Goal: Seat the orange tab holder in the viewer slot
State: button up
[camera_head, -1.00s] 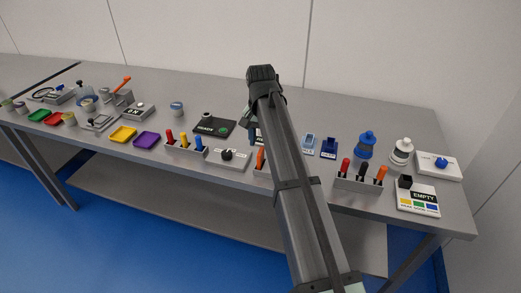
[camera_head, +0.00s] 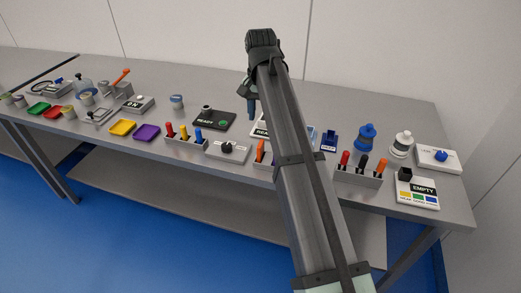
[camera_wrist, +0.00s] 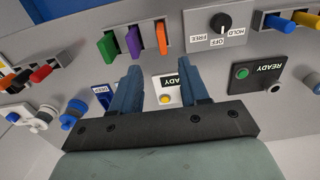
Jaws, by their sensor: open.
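An orange flat tab holder (camera_wrist: 162,37) stands upright in a grey rack (camera_wrist: 125,28) beside a green and a purple one in the wrist view. In the head view a bit of the orange holder (camera_head: 260,148) shows beside my arm, which hides the rest of that rack. My gripper (camera_wrist: 156,66) is open and empty, with its two blue fingers apart. It is over a white box with a READY label and a yellow button (camera_wrist: 166,98). In the head view my gripper (camera_head: 251,110) is mostly hidden by my arm. I cannot tell which device is the viewer; its slot is not clear.
A black READY box (camera_head: 214,119) with a green button and a white knob box (camera_head: 228,151) stand left of my arm. A rack with red, black and orange handles (camera_head: 358,177), an EMPTY panel (camera_head: 418,190) and bottles (camera_head: 366,137) stand right.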

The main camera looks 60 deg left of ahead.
aim_at(260, 143)
jog(key=f, duration=1.4)
jog(key=shift+w+a+f, duration=0.1)
jog(key=shift+a+f, duration=0.15)
jog(key=shift+f, duration=0.1)
grip_shut()
